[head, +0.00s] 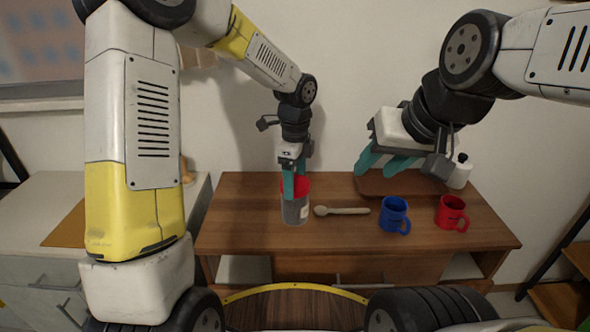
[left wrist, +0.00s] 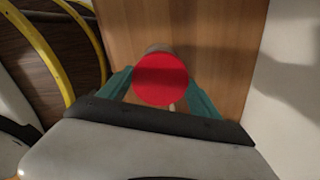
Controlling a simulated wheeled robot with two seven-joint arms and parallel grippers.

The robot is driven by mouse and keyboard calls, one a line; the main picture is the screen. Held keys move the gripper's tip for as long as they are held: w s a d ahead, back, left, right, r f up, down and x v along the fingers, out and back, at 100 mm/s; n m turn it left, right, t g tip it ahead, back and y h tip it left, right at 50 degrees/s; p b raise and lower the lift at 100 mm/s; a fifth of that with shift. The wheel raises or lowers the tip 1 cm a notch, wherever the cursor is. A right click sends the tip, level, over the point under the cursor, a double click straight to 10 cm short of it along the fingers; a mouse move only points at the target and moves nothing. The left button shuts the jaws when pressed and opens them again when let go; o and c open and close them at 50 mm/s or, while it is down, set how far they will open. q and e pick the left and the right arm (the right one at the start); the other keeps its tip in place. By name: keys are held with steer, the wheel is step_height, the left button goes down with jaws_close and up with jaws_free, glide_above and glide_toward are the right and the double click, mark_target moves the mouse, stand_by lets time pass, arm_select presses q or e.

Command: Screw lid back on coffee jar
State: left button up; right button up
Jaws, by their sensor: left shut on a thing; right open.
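The coffee jar (head: 295,211) stands upright on the wooden table, grey with a pale label. The red lid (head: 302,186) is at the top of the jar. My left gripper (head: 295,188) points down from above and is shut on the red lid. In the left wrist view the round red lid (left wrist: 160,79) sits between the teal fingers and hides most of the jar. I cannot tell whether the lid is seated on the jar's threads. My right gripper (head: 384,166) is open and empty, in the air above the right part of the table.
A wooden spoon (head: 341,211) lies just right of the jar. A blue mug (head: 394,214) and a red mug (head: 451,212) stand further right. A white bottle (head: 460,173) and a brown board (head: 372,187) are at the back. The table front (head: 330,243) is clear.

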stand_by(0.3)
arm_select(q)
steer(key=m, duration=0.7)
steer(key=shift+f+m, duration=0.1)
steer(key=shift+m, duration=1.2)
steer(key=shift+s, duration=0.1)
steer(key=m, duration=0.4)
steer(key=shift+m, duration=0.3)
steer(key=m, duration=0.4)
steer(key=shift+m, duration=0.3)
